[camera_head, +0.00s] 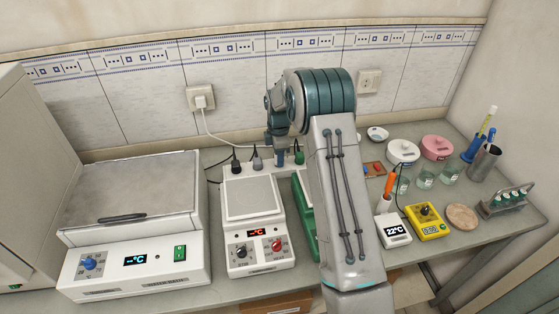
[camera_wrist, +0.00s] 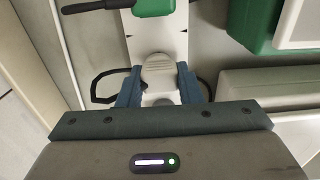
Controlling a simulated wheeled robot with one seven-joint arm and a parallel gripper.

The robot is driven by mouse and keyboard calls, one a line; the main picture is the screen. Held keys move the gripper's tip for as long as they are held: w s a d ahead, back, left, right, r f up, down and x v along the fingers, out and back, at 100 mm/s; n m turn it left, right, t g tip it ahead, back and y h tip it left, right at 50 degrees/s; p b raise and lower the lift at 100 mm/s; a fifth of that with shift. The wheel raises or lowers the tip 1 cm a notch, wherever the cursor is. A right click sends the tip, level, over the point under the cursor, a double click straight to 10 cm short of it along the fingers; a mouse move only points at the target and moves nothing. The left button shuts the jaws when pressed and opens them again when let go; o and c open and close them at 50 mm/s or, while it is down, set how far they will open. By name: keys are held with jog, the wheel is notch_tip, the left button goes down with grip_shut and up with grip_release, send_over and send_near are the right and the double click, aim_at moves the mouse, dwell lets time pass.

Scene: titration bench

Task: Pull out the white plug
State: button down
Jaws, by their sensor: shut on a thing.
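A white plug (camera_wrist: 158,75) sits at the white power strip (camera_wrist: 158,38) in the wrist view. My gripper (camera_wrist: 159,92) is shut on it, with one blue-grey finger on each side. Whether the plug is still fully seated in its socket I cannot tell. Another white plug (camera_head: 201,101) is in the wall outlet, with a white cable running down to the strip.
On the strip, a black plug (camera_head: 236,166) and a grey plug (camera_head: 257,162) stand left of my gripper, and a green plug (camera_head: 299,158) stands right. A green device (camera_head: 305,205) is partly behind my arm. Glassware stands at the right.

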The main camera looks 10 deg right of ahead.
jog(key=shift+r+p, duration=1.3)
jog(key=shift+r, duration=1.25)
